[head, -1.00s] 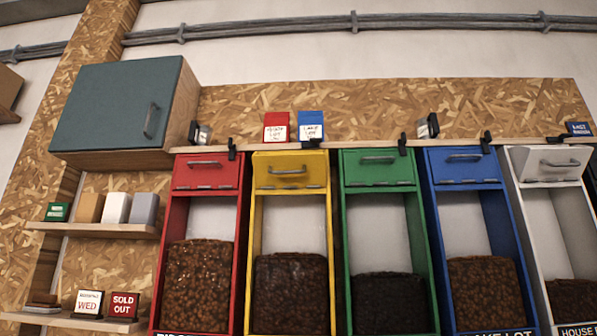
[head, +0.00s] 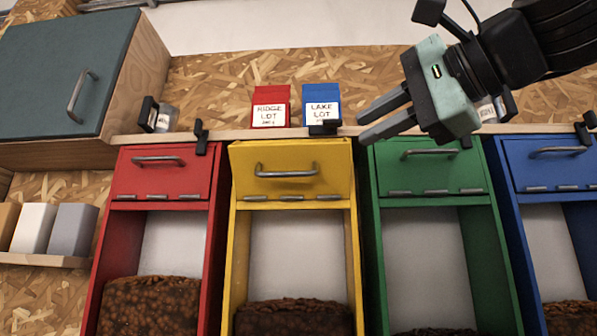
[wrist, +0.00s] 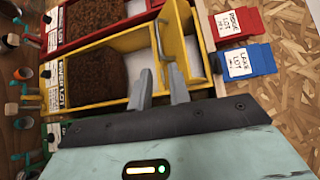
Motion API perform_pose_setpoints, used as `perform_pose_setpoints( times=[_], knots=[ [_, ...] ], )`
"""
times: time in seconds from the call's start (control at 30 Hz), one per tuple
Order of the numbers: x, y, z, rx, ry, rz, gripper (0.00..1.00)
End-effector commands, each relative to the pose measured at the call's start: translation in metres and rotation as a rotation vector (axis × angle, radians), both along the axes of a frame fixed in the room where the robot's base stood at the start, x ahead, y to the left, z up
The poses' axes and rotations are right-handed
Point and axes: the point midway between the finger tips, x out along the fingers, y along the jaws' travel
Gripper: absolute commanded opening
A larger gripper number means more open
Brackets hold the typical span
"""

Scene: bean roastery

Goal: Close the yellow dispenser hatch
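The yellow dispenser hatch (head: 300,185), with a grey bar handle (head: 286,170), is hinged along its bottom edge. It leans slightly outward at the top, a little ajar, unlike the flush red and green hatches. In the wrist view the yellow hatch (wrist: 157,48) shows nearly edge-on, standing off its frame, near my fingertips. My gripper (head: 361,127) is open and empty, with a gap between its fingers. In the head view it appears at the hatch's upper right, in front of the green dispenser's top edge. The wrist view also shows both fingers (wrist: 158,77); I cannot tell whether they touch anything.
A black latch (head: 323,128) sits sideways on the ledge above the yellow hatch. The red hatch (head: 163,174), green hatch (head: 425,175) and blue hatch (head: 550,165) flank it. A red bag (head: 270,108) and blue bag (head: 320,105) stand on the ledge.

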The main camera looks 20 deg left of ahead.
Motion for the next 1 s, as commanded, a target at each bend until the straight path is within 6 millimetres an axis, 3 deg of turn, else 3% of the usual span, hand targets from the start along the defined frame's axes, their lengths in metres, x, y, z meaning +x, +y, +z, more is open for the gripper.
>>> perform_pose_setpoints(
  times=[0.7, 1.0],
  knots=[
    [0.070, 0.116, -0.013, -0.008, 0.002, 0.001, 0.19],
    [0.087, 0.143, -0.018, -0.007, 0.000, 0.000, 0.19]
  ],
)
